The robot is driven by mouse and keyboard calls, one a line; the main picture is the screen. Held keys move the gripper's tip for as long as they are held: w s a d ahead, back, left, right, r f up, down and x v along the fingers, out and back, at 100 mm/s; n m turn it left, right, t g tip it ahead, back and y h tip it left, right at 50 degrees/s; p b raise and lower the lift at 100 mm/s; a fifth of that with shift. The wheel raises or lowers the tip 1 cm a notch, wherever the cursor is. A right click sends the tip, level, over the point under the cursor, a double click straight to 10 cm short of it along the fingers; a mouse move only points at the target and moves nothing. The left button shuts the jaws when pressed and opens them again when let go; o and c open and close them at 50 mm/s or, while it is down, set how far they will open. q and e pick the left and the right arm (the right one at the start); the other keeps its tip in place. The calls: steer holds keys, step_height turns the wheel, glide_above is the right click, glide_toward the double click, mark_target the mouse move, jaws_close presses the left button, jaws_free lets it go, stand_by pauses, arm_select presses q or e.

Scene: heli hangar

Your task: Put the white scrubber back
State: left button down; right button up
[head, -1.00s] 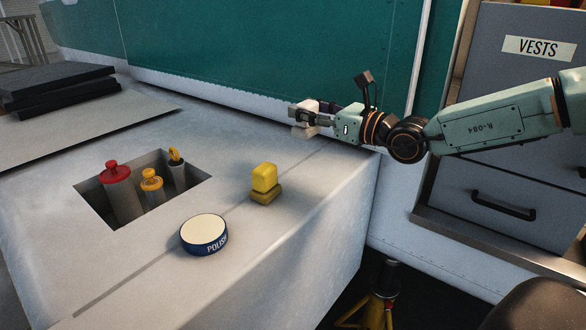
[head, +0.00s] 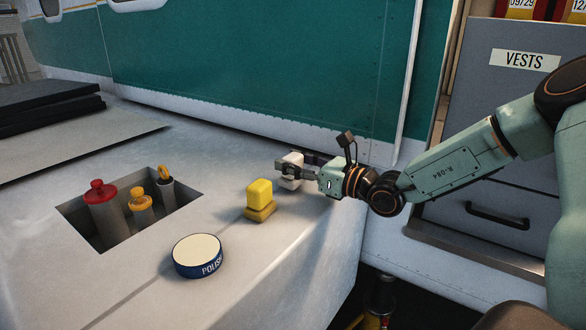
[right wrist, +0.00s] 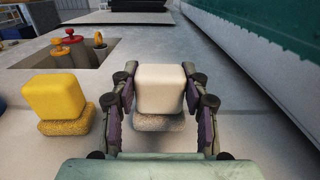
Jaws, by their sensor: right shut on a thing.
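The white scrubber (head: 292,165) is a small off-white block with a rougher pad under it. In the right wrist view the white scrubber (right wrist: 160,88) sits between the fingers of my right gripper (right wrist: 160,100). My right gripper (head: 292,172) is shut on it, just right of and behind the yellow scrubber (head: 259,197) in the head view. The yellow scrubber also shows in the right wrist view (right wrist: 55,97), left of the fingers. Whether the white scrubber's pad touches the grey surface, I cannot tell. My left gripper is not in view.
A blue polish tin (head: 198,256) stands in front of the yellow scrubber. A recess (head: 85,225) holds red-topped and yellow-topped containers. Dark flat slabs (head: 45,108) lie at the back left. A green and white wall (head: 230,120) runs behind, and the surface's edge falls away at the right.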

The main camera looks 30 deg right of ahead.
steer(key=shift+d+f, duration=0.1)
steer(key=shift+f, duration=0.35)
steer(key=shift+s+d, duration=0.1)
steer(key=shift+d, duration=0.05)
steer(key=shift+a+f, duration=0.2)
steer(key=o, duration=1.2)
steer(key=shift+d, duration=0.2)
steer(key=shift+a, duration=0.1)
steer(key=shift+a+r, duration=0.1)
steer(key=shift+r, duration=0.05)
